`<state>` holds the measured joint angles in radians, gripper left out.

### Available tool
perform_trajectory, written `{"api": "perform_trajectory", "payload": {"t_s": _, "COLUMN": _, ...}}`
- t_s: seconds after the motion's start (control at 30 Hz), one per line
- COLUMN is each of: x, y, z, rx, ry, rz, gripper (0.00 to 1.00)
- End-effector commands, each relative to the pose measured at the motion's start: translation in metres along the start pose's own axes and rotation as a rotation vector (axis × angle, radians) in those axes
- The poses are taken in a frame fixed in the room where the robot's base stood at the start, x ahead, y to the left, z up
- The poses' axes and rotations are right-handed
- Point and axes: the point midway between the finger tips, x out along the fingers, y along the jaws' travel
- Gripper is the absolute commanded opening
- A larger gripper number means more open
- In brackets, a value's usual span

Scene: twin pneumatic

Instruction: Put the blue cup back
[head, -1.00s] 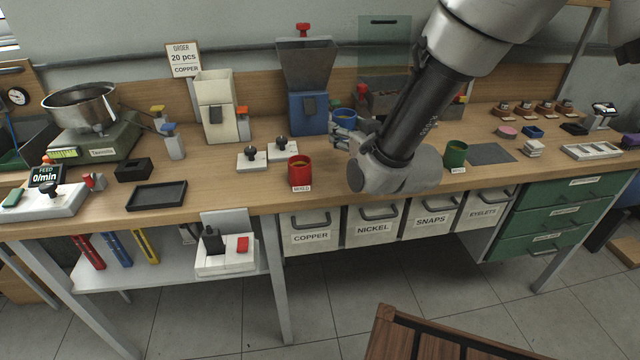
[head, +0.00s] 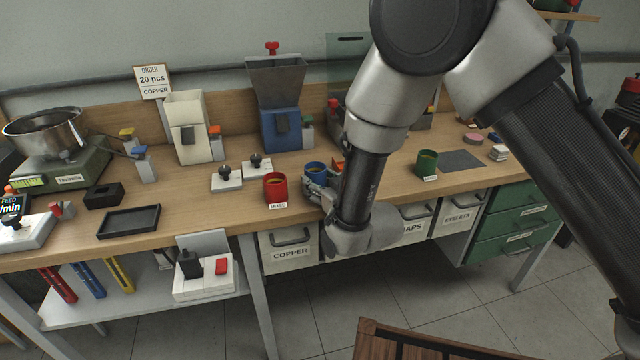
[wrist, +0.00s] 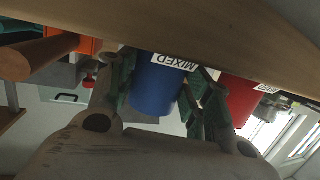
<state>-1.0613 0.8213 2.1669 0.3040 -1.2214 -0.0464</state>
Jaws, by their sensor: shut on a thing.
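The blue cup (head: 315,169) is just right of the red cup (head: 276,187), near the front of the bench. My gripper (head: 320,180) is shut on the blue cup, coming from the front right. In the wrist view the blue cup (wrist: 153,92) sits between the two fingers of my gripper (wrist: 163,88), with a white label reading MIXED. The red cup (wrist: 240,92) shows right beside the fingers there. I cannot tell whether the blue cup touches the bench top.
A green cup (head: 427,162) stands to the right, beside a dark mat (head: 461,160). A blue hopper machine (head: 280,130) and two small white blocks with black knobs (head: 257,168) stand behind. A black tray (head: 128,221) lies left.

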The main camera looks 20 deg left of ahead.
Motion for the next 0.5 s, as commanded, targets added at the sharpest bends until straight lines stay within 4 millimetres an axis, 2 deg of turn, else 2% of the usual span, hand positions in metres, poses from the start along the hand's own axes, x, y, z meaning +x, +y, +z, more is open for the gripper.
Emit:
{"api": "perform_trajectory", "payload": {"t_s": 0.1, "x": 0.0007, "y": 0.0000, "z": 0.0029, "rx": 0.000, "ry": 0.000, "rz": 0.000, "gripper": 0.23}}
{"api": "perform_trajectory", "payload": {"t_s": 0.13, "x": 0.0006, "y": 0.0000, "z": 0.0024, "rx": 0.000, "ry": 0.000, "rz": 0.000, "gripper": 0.56}}
{"api": "perform_trajectory", "payload": {"t_s": 0.2, "x": 0.0005, "y": 0.0000, "z": 0.0024, "rx": 0.000, "ry": 0.000, "rz": 0.000, "gripper": 0.68}}
{"api": "perform_trajectory", "payload": {"t_s": 0.23, "x": 0.0005, "y": 0.0000, "z": 0.0024, "rx": 0.000, "ry": 0.000, "rz": 0.000, "gripper": 0.72}}
{"api": "perform_trajectory", "payload": {"t_s": 0.5, "x": 0.0005, "y": 0.0000, "z": 0.0023, "rx": 0.000, "ry": 0.000, "rz": 0.000, "gripper": 0.72}}
